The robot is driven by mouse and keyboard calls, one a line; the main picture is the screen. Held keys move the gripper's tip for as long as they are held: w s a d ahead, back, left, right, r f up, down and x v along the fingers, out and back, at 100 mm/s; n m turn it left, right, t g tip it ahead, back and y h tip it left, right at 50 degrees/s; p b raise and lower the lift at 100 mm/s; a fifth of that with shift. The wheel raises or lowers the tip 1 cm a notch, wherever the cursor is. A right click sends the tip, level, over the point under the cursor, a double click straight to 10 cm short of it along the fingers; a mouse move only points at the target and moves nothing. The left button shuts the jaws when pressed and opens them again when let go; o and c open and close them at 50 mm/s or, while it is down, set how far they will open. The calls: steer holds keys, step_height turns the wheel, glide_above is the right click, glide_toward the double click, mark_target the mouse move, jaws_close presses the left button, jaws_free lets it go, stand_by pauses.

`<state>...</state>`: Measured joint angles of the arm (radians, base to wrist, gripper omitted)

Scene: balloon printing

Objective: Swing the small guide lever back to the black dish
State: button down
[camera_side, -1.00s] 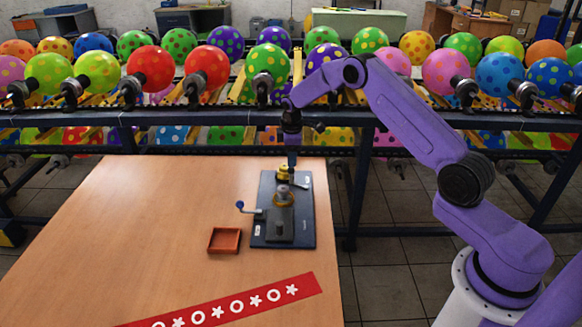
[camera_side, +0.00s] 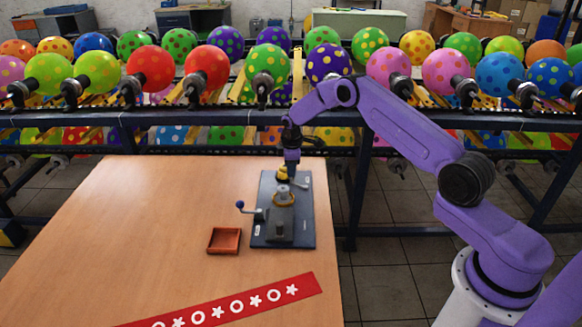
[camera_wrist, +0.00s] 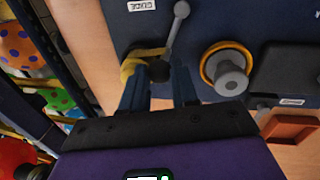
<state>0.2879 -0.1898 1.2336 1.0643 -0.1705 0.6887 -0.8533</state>
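The dark printing plate (camera_side: 306,236) lies on the table. Near its back edge the small guide lever (camera_side: 299,184) points out to the right of a yellow part. In the wrist view the grey guide lever (camera_wrist: 174,32) runs from a dark round pivot to a ball end, near a "GUIDE" label (camera_wrist: 141,5). The yellow part (camera_wrist: 130,64) sits beside the pivot. My gripper (camera_wrist: 160,80) is open, one finger either side of the pivot area; contact cannot be told. It shows low over the plate's back (camera_side: 290,166). I cannot clearly identify the black dish.
A brass ring (camera_side: 283,199) surrounds a grey cylinder on the plate's middle. A blue-knobbed handle (camera_side: 240,205) sticks out left. A reddish-brown tray (camera_side: 224,241) and red printed strip (camera_side: 240,304) lie in front. The table's left is clear. Balloon racks stand behind.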

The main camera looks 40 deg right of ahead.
steer(key=shift+w+d+m, duration=0.15)
steer(key=shift+d+m, duration=0.2)
steer(key=shift+m, duration=0.5)
steer(key=shift+w+d+m, duration=0.1)
steer(key=shift+d+m, duration=0.25)
steer(key=shift+m, duration=0.5)
steer(key=c, duration=0.9)
jaws_free()
steer(key=shift+o, duration=0.2)
steer(key=shift+r, duration=0.1)
step_height(320, 180, up, 17)
steer(key=s+a, duration=0.1)
steer(key=a, duration=0.1)
steer(key=shift+s+a, duration=0.4)
steer(key=shift+a, duration=0.1)
